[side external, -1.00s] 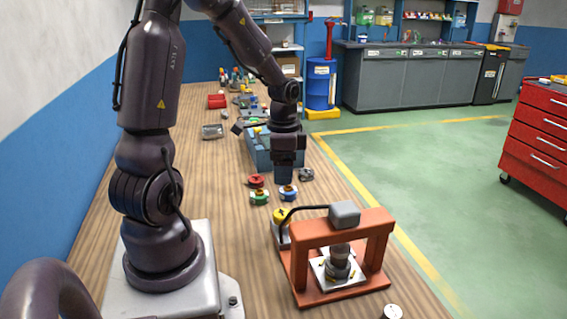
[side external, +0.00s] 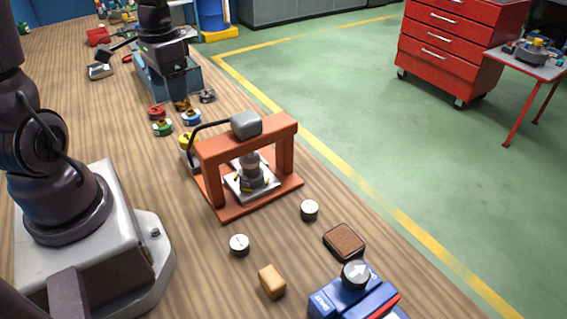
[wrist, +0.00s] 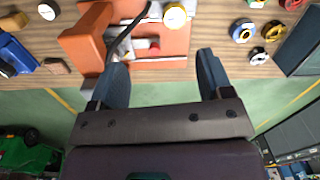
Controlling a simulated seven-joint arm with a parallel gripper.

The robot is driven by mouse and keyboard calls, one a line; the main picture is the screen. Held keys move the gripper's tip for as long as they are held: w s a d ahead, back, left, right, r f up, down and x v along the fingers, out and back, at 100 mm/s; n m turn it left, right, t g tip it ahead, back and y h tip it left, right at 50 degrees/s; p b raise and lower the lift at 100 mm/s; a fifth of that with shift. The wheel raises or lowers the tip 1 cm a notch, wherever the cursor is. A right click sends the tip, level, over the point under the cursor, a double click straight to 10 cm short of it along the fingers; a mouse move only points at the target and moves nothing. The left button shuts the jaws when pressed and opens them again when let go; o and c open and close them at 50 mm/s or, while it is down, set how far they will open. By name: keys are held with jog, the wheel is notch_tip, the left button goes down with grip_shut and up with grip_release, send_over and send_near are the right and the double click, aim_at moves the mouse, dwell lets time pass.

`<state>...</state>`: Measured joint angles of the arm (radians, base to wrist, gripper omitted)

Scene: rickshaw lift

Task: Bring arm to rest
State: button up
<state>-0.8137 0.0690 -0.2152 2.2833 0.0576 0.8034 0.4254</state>
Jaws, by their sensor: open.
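My gripper (side external: 173,90) hangs pointing down above the wooden workbench (side external: 75,95), in front of the blue bin in the side view. In the wrist view the two blue-grey fingers (wrist: 162,62) are spread wide apart with nothing between them. The orange press frame (wrist: 88,35) lies beyond the left finger in the wrist view. In the side view the press (side external: 212,160) stands on the bench nearer the camera than my gripper, with a grey block on top and a metal part on its base.
Coloured round parts (side external: 162,127) lie near the gripper. Small dials (side external: 239,245), a tan block (side external: 272,281), a brown pad (side external: 344,242) and a blue device (side external: 355,298) sit at the near end. A red tool cabinet (side external: 460,45) stands across the green floor.

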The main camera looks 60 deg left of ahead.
jog(key=s+d+r+m+t, duration=0.1)
jog(key=s+d+r+t, duration=0.2)
jog(key=d+r, duration=0.9)
jog(key=d+t, duration=0.3)
jog(key=d, duration=0.1)
jog(key=shift+r+m, duration=0.3)
jog(key=shift+d, duration=0.1)
dwell(1.5)
